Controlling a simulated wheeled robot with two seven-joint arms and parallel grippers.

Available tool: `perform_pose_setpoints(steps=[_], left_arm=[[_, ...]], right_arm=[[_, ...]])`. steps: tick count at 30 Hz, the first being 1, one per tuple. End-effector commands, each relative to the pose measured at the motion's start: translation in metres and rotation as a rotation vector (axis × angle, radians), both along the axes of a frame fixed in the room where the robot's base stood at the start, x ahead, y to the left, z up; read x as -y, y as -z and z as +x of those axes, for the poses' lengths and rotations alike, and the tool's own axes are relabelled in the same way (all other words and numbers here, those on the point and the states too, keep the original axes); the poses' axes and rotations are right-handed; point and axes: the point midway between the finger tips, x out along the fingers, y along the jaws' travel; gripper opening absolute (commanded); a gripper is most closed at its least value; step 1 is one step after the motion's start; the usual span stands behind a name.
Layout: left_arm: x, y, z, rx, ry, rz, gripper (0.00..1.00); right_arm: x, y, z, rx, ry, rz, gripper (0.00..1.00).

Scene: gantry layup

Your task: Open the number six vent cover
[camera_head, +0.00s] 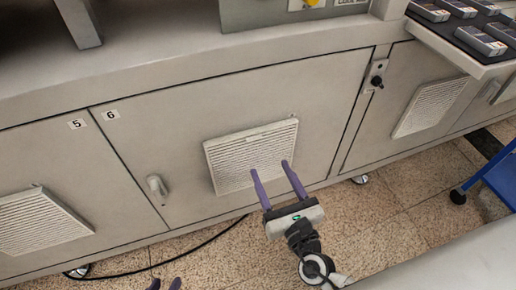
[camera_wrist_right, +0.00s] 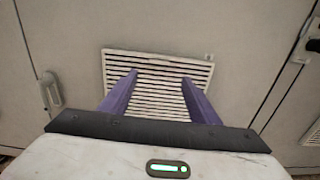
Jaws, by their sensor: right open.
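The number six vent cover (camera_head: 236,148) is a cream louvred panel on the cabinet door marked 6 (camera_head: 111,115). It looks shut against the door, and it also shows in the right wrist view (camera_wrist_right: 158,68). My right gripper (camera_head: 270,168) is open and empty, its two purple fingers pointing at the lower part of the cover. In the right wrist view the fingers (camera_wrist_right: 160,82) overlap the vent's left and right parts; I cannot tell whether they touch it. Only the purple fingertips of my left gripper (camera_head: 164,284) show at the bottom edge, low and away from the cover.
A door handle (camera_head: 157,187) sits left of the vent. Door 5 has its own vent (camera_head: 38,221), and another vent (camera_head: 430,107) is at the right. A black knob (camera_head: 377,81) is on the frame. A black cable (camera_head: 200,247) lies on the floor. A blue cart (camera_head: 495,180) stands right.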

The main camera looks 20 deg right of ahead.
Motion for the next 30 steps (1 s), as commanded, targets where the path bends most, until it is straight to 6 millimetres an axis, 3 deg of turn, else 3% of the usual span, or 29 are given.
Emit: perform_pose_setpoints(steps=[5,18,30], left_arm=[[0.0,-0.002,0.001,0.005,0.001,-0.001,0.31],[0.0,0.001,0.002,0.009,0.001,-0.003,0.31],[0.0,0.002,0.001,0.008,0.001,-0.003,0.31]], right_arm=[[-0.002,-0.003,0.018,0.014,-0.005,-0.03,0.56],[-0.005,-0.002,0.092,0.011,-0.005,-0.024,0.56],[-0.005,-0.002,0.103,0.009,-0.005,-0.024,0.56]])
